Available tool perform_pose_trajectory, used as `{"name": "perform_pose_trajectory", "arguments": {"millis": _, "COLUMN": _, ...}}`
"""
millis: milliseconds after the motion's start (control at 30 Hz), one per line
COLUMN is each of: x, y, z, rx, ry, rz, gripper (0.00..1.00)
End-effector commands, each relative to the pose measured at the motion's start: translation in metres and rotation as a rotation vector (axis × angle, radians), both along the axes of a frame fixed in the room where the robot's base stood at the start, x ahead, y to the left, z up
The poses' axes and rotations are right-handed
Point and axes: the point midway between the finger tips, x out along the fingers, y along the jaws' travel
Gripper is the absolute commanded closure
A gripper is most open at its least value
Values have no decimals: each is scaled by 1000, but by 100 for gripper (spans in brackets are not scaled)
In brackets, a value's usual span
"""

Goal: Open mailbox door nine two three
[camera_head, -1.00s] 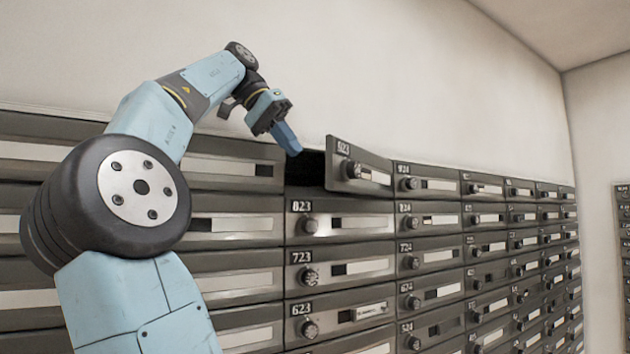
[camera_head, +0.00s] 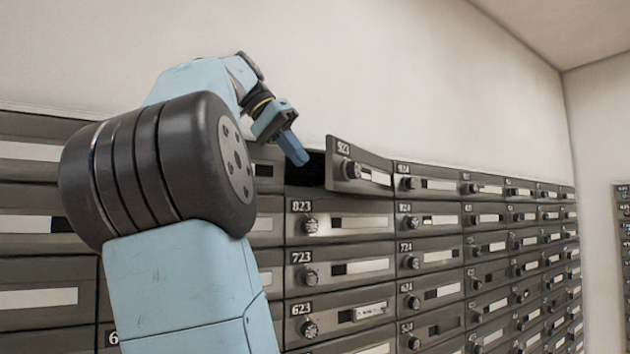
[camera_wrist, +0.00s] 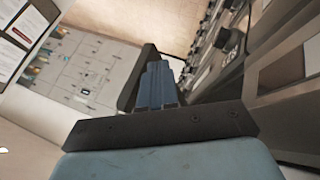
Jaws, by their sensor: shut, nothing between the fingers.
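The mailbox door 923 (camera_head: 359,168) stands partly open in the top row, swung out toward the right. Its round knob and label slot face out. The dark opening of the compartment (camera_head: 306,170) shows to the left of the door. My gripper (camera_head: 298,156) is at the upper left of this opening, its blue fingers pointing down and right, apart from the door's knob. In the wrist view my gripper (camera_wrist: 160,85) has its blue fingers together with nothing between them. Whether the fingertips touch the door's inner side cannot be told.
Closed doors 823 (camera_head: 340,220), 723 (camera_head: 340,267) and 623 (camera_head: 340,312) lie below. Door 924 (camera_head: 428,184) is closed to the right. The plain wall (camera_head: 420,90) above the mailboxes is clear. My arm hides part of the left columns.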

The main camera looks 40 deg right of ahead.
Motion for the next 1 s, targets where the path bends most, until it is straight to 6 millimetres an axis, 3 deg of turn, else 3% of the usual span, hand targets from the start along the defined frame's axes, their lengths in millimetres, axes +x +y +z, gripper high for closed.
{"name": "perform_pose_trajectory", "arguments": {"millis": 1000, "x": -8, "y": -13, "z": -22, "rx": 0, "ry": 3, "rz": 2, "gripper": 100}}
